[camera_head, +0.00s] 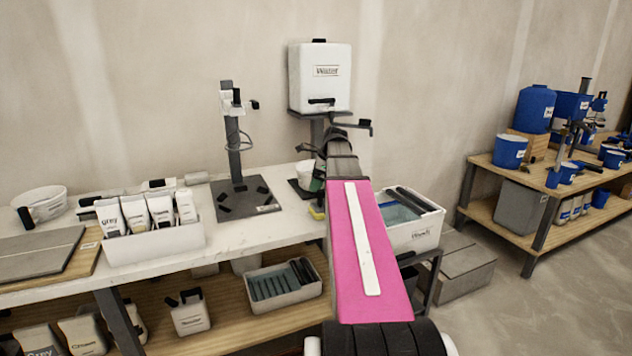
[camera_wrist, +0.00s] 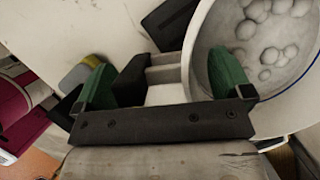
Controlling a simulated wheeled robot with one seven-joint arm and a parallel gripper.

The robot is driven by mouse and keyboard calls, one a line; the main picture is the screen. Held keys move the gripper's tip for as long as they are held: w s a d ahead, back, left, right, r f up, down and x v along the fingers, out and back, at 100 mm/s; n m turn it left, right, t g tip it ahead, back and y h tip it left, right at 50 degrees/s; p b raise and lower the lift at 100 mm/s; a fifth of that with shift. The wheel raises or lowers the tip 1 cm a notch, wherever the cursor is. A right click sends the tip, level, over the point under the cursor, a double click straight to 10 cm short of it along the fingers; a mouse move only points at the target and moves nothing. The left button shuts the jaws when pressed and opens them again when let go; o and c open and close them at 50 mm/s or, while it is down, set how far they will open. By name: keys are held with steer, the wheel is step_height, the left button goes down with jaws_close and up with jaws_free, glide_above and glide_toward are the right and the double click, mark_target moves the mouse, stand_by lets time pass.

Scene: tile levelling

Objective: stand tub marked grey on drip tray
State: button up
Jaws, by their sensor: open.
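A white tub (camera_head: 305,171) stands at the back end of the bench, on or right by the dark drip tray (camera_head: 297,189) below the water tank. No marking on it can be read. In the wrist view the tub (camera_wrist: 193,62) is open, with pale lumpy contents. My gripper (camera_wrist: 163,72) is open, its green fingers on either side of the tub's near wall. One finger reaches over the inside and the other is outside. A black and grey handle-like part lies between them. In the head view my arm hides most of the gripper (camera_head: 318,178).
A stand on a dark base (camera_head: 245,198) is to the left, and a white wash bin (camera_head: 415,232) to the right. A yellow and grey sponge (camera_wrist: 82,76) lies near the outer finger.

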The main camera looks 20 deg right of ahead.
steer(key=v, duration=1.2)
stand_by(0.3)
